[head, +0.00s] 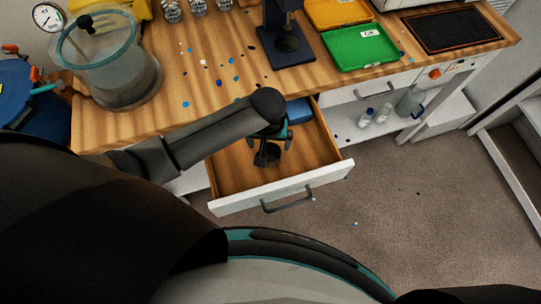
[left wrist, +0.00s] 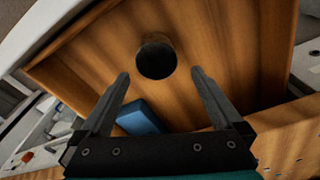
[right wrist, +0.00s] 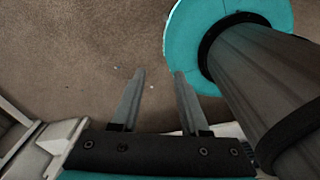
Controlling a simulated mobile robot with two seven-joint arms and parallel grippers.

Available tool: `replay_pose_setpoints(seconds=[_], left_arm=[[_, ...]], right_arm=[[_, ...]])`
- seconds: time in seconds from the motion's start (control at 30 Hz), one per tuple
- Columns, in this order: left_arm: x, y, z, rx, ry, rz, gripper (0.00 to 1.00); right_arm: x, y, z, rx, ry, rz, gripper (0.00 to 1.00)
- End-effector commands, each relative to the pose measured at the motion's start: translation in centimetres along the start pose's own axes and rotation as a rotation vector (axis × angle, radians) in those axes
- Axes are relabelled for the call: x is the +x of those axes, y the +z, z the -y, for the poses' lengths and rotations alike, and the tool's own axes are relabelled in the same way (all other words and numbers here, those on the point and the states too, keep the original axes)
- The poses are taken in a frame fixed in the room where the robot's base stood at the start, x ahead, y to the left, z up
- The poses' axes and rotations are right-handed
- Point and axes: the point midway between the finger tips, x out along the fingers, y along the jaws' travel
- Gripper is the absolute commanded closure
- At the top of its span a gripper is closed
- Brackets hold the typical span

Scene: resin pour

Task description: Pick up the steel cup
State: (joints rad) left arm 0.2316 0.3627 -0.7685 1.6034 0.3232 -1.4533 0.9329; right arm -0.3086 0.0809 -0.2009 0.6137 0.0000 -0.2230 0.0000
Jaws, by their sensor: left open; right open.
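The steel cup (left wrist: 156,57) shows in the left wrist view as a dark round shape on the drawer floor, just beyond and between my left fingertips. In the head view a dark cup-like shape (head: 266,157) sits in the open drawer under my left gripper (head: 280,138), partly hidden by it. My left gripper also shows in the left wrist view (left wrist: 160,74), open, with nothing held; I see no contact with the cup. My right gripper (right wrist: 158,73) is open and empty over the floor in the right wrist view; it is not seen in the head view.
The wooden drawer (head: 232,180) is pulled out, its white front (head: 290,190) facing me. A blue block (left wrist: 138,117) lies in it behind the cup. The bench top (head: 215,60) above holds a chamber (head: 125,85), a black stand (head: 287,55) and a green tray (head: 360,47).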

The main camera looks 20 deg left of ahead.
Motion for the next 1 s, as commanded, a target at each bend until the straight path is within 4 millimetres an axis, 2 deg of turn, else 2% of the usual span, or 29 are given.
replay_pose_setpoints(seconds=[0.03, 0.17, 0.4, 0.5, 0.8, 1.0], left_arm=[[0.4, 0.0, 0.0, 0.001, 0.000, 0.000, 0.00], [1.1, 0.1, -0.1, 0.001, 0.000, 0.000, 0.00], [4.7, 0.9, -0.4, 0.000, -0.002, 0.001, 0.00], [5.5, 0.8, -0.4, 0.000, -0.001, 0.000, 0.00], [5.8, 0.8, -0.4, 0.001, 0.001, -0.001, 0.00], [5.8, 0.8, -0.4, 0.001, 0.001, -0.001, 0.22]], right_arm=[[0.2, -0.8, -0.1, 0.000, 0.002, -0.013, 0.55], [0.4, -1.8, -0.3, 0.001, 0.004, -0.032, 0.55], [1.7, -1.6, -0.3, 0.001, 0.004, -0.030, 0.55], [2.0, -1.3, -0.2, 0.001, 0.003, -0.025, 0.55], [1.9, -0.8, -0.1, 0.002, 0.002, -0.017, 0.55], [2.0, -0.7, -0.1, 0.002, 0.002, -0.016, 0.55]])
